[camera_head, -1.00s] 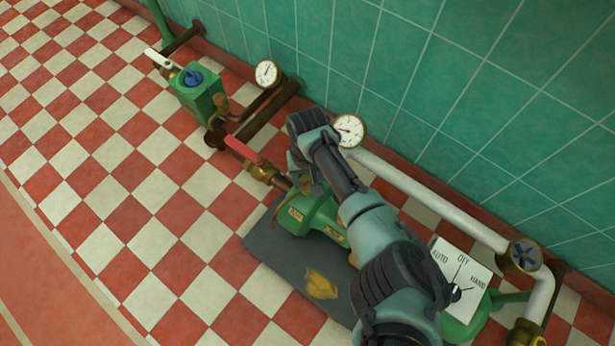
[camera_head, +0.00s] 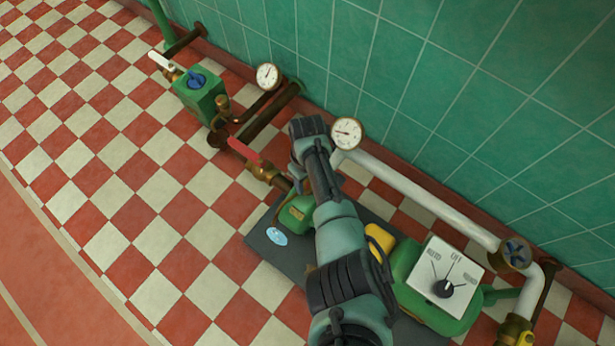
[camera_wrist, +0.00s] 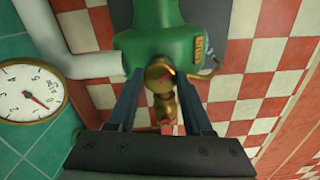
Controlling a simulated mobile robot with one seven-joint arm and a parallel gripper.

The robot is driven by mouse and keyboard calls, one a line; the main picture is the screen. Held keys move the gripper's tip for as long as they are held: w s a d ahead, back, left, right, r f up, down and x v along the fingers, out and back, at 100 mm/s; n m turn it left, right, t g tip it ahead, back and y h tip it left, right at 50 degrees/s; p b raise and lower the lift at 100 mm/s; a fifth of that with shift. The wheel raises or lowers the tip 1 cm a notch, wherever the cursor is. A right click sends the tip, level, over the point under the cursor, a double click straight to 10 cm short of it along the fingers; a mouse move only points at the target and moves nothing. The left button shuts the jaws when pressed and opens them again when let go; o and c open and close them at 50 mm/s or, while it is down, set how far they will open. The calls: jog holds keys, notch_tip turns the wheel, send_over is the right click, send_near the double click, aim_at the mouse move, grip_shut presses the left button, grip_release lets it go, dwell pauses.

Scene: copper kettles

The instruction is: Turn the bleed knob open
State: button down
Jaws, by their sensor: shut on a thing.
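The bleed knob, a round brass knob (camera_wrist: 158,71), sits at the end of the green pump body (camera_wrist: 160,35) in the wrist view. My gripper (camera_wrist: 160,78) has one dark finger on each side of it and is shut on it. A brass fitting with a red part (camera_wrist: 167,112) shows beyond the knob, between the fingers. In the head view my arm covers the gripper and the knob; part of the green body (camera_head: 297,213) shows beside the arm.
A white pipe (camera_head: 420,196) and a dial gauge (camera_head: 347,133) stand close by the arm, against the green wall. A red-handled valve (camera_head: 262,170) is left of the body. A white selector panel (camera_head: 445,272) is at right. Checkered floor (camera_head: 170,230) is open at left.

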jog(key=n, duration=0.5)
jog(key=shift+n, duration=0.3)
jog(key=n, duration=0.5)
jog(key=shift+n, duration=0.3)
jog(key=shift+c, duration=1.5)
grip_release()
jog(key=shift+p, duration=0.3)
notch_tip(320, 180, up, 13)
jog(key=p, duration=0.8)
